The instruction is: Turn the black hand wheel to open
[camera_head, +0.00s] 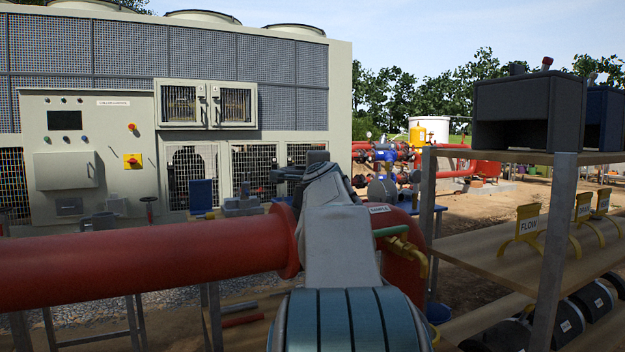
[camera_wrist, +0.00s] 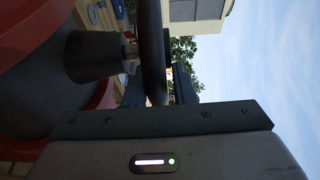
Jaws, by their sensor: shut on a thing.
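The black hand wheel (camera_wrist: 152,45) shows in the wrist view as a dark curved rim seen nearly edge-on, upper centre. A dark hub or valve stem (camera_wrist: 90,57) stands to its left, in front of a red pipe body (camera_wrist: 30,30). My gripper (camera_wrist: 160,80) is shut on the wheel's rim, with dark fingers on both sides of it. In the head view my own arm covers the wheel and the gripper's fingertips. How far the wheel has turned cannot be told.
A large red pipe (camera_head: 140,262) crosses the left foreground. A brass tap (camera_head: 405,250) sits right of my arm. A shelf rack (camera_head: 555,250) with black boxes and yellow FLOW signs stands close on the right. A grey chiller cabinet (camera_head: 95,185) stands behind.

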